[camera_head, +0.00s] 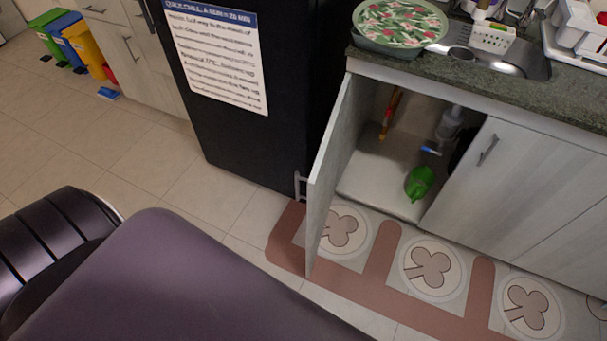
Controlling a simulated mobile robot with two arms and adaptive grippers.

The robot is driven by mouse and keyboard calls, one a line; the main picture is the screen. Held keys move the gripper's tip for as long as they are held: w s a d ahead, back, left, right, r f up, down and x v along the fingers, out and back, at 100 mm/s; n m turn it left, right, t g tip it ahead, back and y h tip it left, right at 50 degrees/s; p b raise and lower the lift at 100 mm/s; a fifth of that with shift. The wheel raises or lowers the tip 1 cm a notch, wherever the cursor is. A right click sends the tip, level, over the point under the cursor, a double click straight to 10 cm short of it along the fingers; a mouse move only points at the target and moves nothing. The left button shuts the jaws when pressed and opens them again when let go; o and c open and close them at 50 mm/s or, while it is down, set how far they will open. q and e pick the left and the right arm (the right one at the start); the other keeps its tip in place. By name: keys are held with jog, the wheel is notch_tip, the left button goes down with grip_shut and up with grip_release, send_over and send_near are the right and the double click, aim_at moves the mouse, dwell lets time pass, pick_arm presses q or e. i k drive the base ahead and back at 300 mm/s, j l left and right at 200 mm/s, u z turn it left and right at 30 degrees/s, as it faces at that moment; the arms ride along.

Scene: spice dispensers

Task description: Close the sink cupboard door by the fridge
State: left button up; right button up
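The sink cupboard door (332,165) by the fridge stands wide open, swung out from its left edge toward the fridge side. Its handle (300,186) shows on the outer face, low and close to the fridge. The cupboard interior (376,175) is exposed, with a green item (419,182), a drain pipe and a blue-and-white item inside. The black fridge (240,130) stands just left of the door, with a printed notice on it. Neither of my grippers is in view.
A patterned mat (378,290) lies on the floor under and in front of the door. The neighbouring cupboard door (510,170) is shut. The counter (480,75) holds a round patterned tray (400,24) and a sink. Tiled floor (150,165) is clear at left; coloured bins (80,45) stand far back.

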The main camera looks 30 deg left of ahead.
aim_at(321, 183)
jog(key=j+z, duration=0.3)
jog(key=j, duration=1.7)
jog(key=k, duration=0.05)
